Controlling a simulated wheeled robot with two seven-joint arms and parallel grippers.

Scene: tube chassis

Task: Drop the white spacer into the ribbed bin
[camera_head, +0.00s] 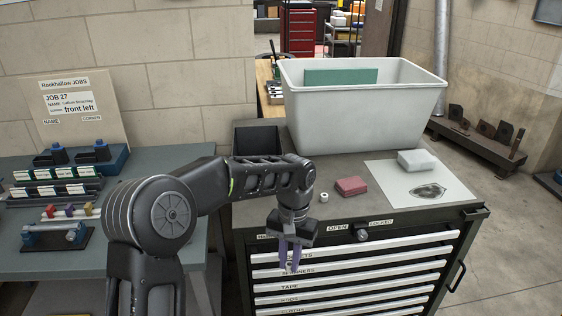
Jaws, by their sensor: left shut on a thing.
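My left gripper (289,267) points down in front of the cabinet's drawers, below the level of its top. It is shut on a small pale piece between its fingertips, mostly hidden by the fingers; I cannot tell its shape. A small white ring-like spacer (324,197) lies on the cabinet top, right of the gripper and left of a red block. A dark open bin (257,140) stands at the back left of the cabinet top, behind my left forearm; ribs cannot be made out. My right gripper is not in view.
A large white tub (365,115) with a green board inside fills the back of the cabinet top (290,214). A red block (351,187), a white block (417,160) and a printed sheet (385,175) lie right. A bench (150,160) with racks stands left.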

